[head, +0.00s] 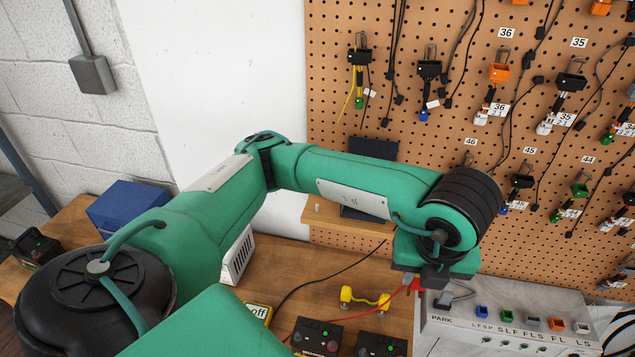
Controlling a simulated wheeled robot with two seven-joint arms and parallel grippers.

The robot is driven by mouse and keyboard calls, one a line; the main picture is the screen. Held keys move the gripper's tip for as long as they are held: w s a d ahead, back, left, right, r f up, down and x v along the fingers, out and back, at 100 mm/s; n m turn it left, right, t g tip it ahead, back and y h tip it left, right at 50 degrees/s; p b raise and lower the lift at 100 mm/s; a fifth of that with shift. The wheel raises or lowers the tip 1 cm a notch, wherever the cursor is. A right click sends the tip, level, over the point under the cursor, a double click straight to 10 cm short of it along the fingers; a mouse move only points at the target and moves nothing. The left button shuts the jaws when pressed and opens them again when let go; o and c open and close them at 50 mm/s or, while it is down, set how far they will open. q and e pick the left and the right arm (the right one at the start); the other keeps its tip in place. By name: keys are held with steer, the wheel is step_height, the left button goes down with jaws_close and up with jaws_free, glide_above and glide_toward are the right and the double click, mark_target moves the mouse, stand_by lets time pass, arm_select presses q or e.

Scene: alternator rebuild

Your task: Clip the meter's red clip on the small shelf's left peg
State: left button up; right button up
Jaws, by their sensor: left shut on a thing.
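My left gripper (428,279) is at the end of the green arm, low and right of centre, above the front of the bench. It is shut on the red clip (414,285), which is mostly hidden by the gripper. A red lead runs from it down and left along the bench. The small wooden shelf (345,232) is on the pegboard behind my arm, left of the gripper and apart from it. Its left peg (317,208) stands up at the shelf's left end. My forearm covers part of the shelf. A yellow-edged box marked "off" (258,312), perhaps the meter, is partly hidden.
A yellow part (364,299) and black boxes with buttons (316,336) are on the bench. A grey panel with coloured connectors (505,322) is at right. The pegboard (420,130) holds many hanging wires. A black lead (325,278) crosses the bench.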

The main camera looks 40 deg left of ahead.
arm_select(q)
steer(key=w+a+n+b, duration=0.2)
steer(key=w+a+b, duration=0.15)
steer(key=a, duration=0.65)
steer(key=w+a+n+b, duration=0.15)
steer(key=a+b, duration=0.25)
steer(key=a, duration=0.5)
steer(key=n+b, duration=0.2)
steer(key=b, duration=0.4)
glide_above(317, 205)
step_height(317, 205, down, 4)
steer(key=shift+a+r+g+y, duration=0.1)
steer(key=shift+g+y, duration=0.2)
steer(key=shift+g, duration=0.1)
steer(key=shift+f, duration=0.75)
steer(key=shift+f+b, duration=0.1)
steer(key=shift+b, duration=0.2)
steer(key=shift+w+f+b, duration=0.1)
steer(key=shift+f+b, duration=0.7)
steer(key=shift+f, duration=0.2)
steer(key=o, duration=0.8)
steer(key=shift+r, duration=0.1)
